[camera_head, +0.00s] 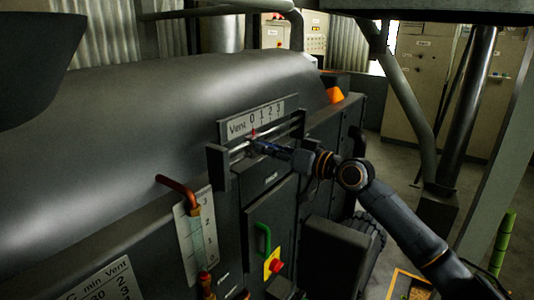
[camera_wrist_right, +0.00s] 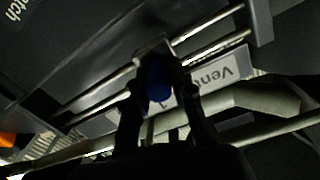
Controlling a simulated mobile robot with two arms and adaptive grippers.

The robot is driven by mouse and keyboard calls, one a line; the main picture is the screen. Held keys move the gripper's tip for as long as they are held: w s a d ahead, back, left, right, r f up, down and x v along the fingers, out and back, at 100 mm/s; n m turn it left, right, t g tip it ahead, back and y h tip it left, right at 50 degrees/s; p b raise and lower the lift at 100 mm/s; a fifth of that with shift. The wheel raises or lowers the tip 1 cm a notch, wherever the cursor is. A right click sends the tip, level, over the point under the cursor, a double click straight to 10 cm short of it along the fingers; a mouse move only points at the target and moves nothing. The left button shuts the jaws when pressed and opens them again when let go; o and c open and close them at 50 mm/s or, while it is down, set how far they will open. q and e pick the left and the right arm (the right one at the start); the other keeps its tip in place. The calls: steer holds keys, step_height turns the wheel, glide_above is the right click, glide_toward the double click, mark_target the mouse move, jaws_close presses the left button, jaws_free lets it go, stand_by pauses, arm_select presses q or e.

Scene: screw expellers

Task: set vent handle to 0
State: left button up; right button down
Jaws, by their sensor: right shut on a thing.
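The vent scale plate (camera_head: 256,118), marked Vent and 0, 1, 2, 3, stands on top of the dark machine. Below it, the vent handle slides on two metal rails. My right gripper (camera_head: 258,147) reaches in from the right at the handle. In the right wrist view the blue handle grip (camera_wrist_right: 158,82) sits between the fingers of my right gripper (camera_wrist_right: 160,95), shut on it. The handle's metal bracket (camera_wrist_right: 153,46) meets the rails there. My left gripper is not in view.
A green handle (camera_head: 263,240) and a red knob on a yellow plate (camera_head: 274,266) are below. The rail's left end block (camera_head: 218,167) stands close to my right gripper.

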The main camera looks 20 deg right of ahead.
steer(key=shift+s+a+f, duration=0.15)
steer(key=shift+s+a, duration=0.05)
steer(key=shift+a, duration=0.25)
steer(key=shift+w+d+f+g+y, duration=0.2)
steer(key=shift+d+g+y, duration=0.1)
steer(key=shift+d+y, duration=0.15)
steer(key=c, duration=1.1)
jaws_free()
steer(key=shift+s+a+r, duration=0.2)
steer(key=shift+a+r, duration=0.1)
steer(key=shift+c, duration=0.2)
steer(key=shift+h, duration=0.25)
steer(key=shift+w+d, duration=0.15)
steer(key=shift+d, duration=0.25)
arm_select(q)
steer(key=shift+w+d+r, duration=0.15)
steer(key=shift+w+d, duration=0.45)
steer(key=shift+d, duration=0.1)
arm_select(e)
steer(key=v, duration=1.1)
steer(key=shift+s, duration=0.5)
steer(key=shift+f, duration=0.1)
